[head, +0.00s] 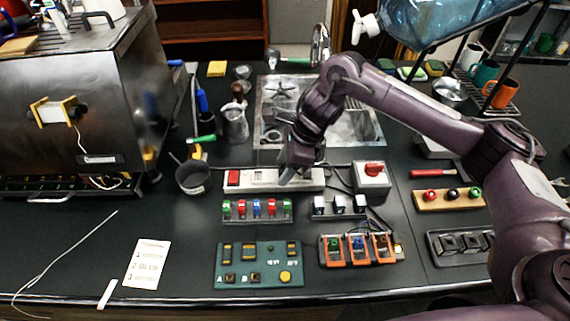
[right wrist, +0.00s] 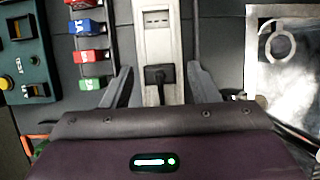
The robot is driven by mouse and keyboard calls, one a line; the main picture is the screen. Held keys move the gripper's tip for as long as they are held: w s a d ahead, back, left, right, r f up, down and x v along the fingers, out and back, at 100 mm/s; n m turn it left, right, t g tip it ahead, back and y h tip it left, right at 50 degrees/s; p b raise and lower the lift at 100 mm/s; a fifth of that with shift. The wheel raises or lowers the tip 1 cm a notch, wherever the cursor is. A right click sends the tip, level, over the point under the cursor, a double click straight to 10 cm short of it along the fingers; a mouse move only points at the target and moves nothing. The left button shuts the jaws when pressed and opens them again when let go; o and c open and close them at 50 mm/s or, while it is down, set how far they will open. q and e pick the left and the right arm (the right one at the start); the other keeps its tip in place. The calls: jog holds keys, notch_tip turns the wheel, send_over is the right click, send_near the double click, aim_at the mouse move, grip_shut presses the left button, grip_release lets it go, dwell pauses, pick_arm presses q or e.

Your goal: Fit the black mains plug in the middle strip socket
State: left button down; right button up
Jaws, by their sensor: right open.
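The white power strip (head: 258,187) lies across the counter in front of the sink, with a red switch at its left end. In the right wrist view the strip (right wrist: 149,97) runs up the picture. A socket face (right wrist: 157,18) with dark slots shows uncovered on it. The black mains plug (right wrist: 159,75) is over the strip, nearer to me than that socket. I cannot tell how deeply it sits. My right gripper (head: 291,177) is low over the strip. Its open fingers stand either side of the plug, apart from it. My left gripper is not in view.
A white box with a red knob (head: 373,169) stands right of the strip. Coloured switches (head: 257,208), a green board (head: 260,265) and orange modules (head: 357,249) lie in front. The sink (head: 350,130) and a metal jug (head: 235,127) are behind.

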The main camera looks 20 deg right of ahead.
jog(key=v, duration=0.7)
jog(key=shift+d+r, duration=0.2)
jog(key=shift+r, duration=0.15)
jog(key=shift+s, duration=0.1)
dwell(0.4)
